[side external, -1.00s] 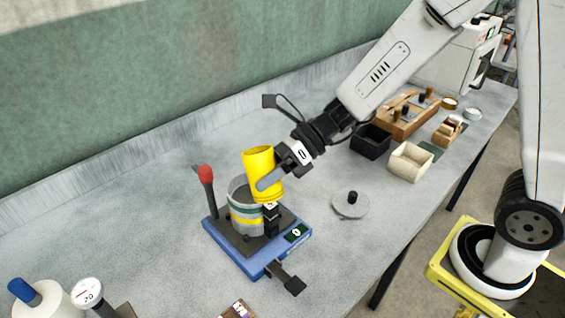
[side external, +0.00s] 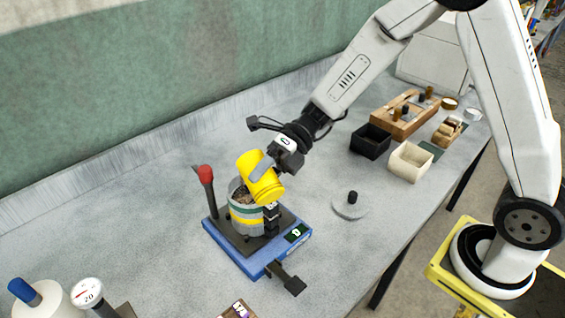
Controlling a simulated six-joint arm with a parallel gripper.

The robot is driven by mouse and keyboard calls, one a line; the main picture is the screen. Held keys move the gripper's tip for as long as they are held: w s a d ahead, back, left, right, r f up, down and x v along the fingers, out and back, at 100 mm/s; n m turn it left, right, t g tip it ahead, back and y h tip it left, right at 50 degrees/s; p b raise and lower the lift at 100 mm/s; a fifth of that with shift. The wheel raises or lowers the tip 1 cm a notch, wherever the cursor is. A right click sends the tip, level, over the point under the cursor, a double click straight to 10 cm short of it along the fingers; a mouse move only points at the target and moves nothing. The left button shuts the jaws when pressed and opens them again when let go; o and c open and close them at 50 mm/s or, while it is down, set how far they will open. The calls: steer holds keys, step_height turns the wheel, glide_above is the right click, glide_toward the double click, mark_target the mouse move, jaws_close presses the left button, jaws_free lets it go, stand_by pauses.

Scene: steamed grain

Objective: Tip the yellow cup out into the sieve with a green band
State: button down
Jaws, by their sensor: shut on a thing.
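The yellow cup (side external: 264,187) is held in my gripper (side external: 266,170), which is shut on its side. The cup is tilted, with its upper end leaning left over a round grey vessel (side external: 246,221). This vessel has a dull green band and a yellow band, and looks like the sieve with a green band. It stands on a blue base (side external: 240,257) with a small display. Brownish grainy matter (side external: 242,196) shows inside the vessel. The cup covers the right part of the vessel's rim, so I cannot tell if they touch. The cup's inside is hidden.
A red-topped post (side external: 206,180) rises at the left of the base, and a dark lever sticks out in front. A round grey lid (side external: 350,206) lies to the right. A black box (side external: 371,141) and a cream box (side external: 410,161) stand further right.

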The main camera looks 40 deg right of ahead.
mark_target(256, 159)
steer(key=r+m+g, duration=0.1)
steer(key=m, duration=0.1)
steer(key=w+r+m+g+y, duration=0.1)
steer(key=shift+d+r+m+y, duration=0.1)
steer(key=shift+m+y, duration=0.2)
steer(key=shift+m, duration=0.1)
steer(key=shift+w+r+m+g+y, duration=0.3)
steer(key=shift+r+m+g+y, duration=0.15)
steer(key=shift+m, duration=0.35)
steer(key=shift+r, duration=0.15)
steer(key=shift+r, duration=2.45)
steer(key=shift+n+t, duration=0.25)
steer(key=shift+n, duration=0.05)
steer(key=n+h, duration=0.1)
steer(key=n+t+h, duration=0.1)
steer(key=n, duration=0.1)
steer(key=shift+r+t, duration=0.3)
steer(key=shift+r, duration=0.1)
steer(key=shift+n+t+h, duration=0.25)
steer(key=shift+n+t, duration=0.15)
steer(key=shift+n, duration=0.4)
